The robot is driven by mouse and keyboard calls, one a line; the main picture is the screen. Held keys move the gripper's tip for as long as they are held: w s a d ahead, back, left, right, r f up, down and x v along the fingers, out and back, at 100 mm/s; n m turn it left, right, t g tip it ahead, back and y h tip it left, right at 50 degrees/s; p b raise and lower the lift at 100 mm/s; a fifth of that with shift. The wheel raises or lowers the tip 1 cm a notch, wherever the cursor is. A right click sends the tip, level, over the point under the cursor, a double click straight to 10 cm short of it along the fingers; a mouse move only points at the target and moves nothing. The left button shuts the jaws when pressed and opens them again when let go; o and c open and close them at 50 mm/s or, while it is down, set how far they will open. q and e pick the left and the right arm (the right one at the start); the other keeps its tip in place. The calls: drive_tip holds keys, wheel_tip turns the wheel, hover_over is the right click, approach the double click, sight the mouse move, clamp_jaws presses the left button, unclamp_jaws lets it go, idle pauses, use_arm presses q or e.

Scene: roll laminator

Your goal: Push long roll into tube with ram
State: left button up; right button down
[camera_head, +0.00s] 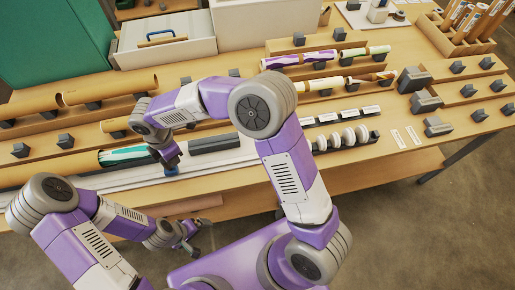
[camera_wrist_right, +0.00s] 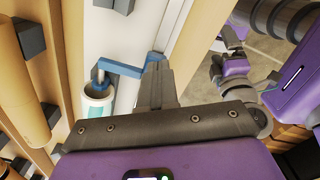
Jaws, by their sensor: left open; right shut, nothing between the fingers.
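The long roll (camera_head: 125,154), white with teal stripes, lies in a channel along the front of the table. Its left end meets a brown cardboard tube (camera_head: 50,168); how far inside it sits cannot be told. The blue ram (camera_wrist_right: 125,68) has a short rod at the end of the roll (camera_wrist_right: 96,105) in the right wrist view; its blue part also shows in the head view (camera_head: 171,171). My right gripper (camera_wrist_right: 157,72) is shut and empty, its fingertips beside the ram's blue arm; contact is unclear. My left gripper (camera_head: 192,243) is open and empty, low in front of the table.
A dark block (camera_head: 215,144) lies right of my right gripper. Other cardboard tubes (camera_head: 110,88) rest on dark supports behind. White discs (camera_head: 348,137) and several wrapped rolls (camera_head: 300,59) are to the right. A white box (camera_head: 165,40) stands at the back.

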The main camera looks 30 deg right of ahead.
sight(163, 160)
drive_tip(key=shift+w+a+f+p, duration=0.15)
drive_tip(key=shift+a+p, duration=0.1)
drive_tip(key=shift+a, duration=0.5)
drive_tip(key=shift+w+a+f+p, duration=0.1)
drive_tip(key=shift+w+a+p, duration=0.1)
drive_tip(key=shift+a, duration=0.55)
drive_tip(key=w+a+p, duration=0.1)
drive_tip(key=a+p, duration=0.1)
drive_tip(key=a, duration=0.3)
drive_tip(key=w+a+p, duration=0.1)
drive_tip(key=a+p, duration=0.2)
drive_tip(key=a, duration=0.2)
drive_tip(key=w+a+p, duration=0.1)
drive_tip(key=a+p, duration=0.2)
drive_tip(key=a, duration=0.2)
drive_tip(key=shift+w+r, duration=0.15)
drive_tip(key=shift+w, duration=0.15)
drive_tip(key=shift+a, duration=0.3)
drive_tip(key=shift+w+a, duration=0.1)
drive_tip(key=shift+a, duration=0.05)
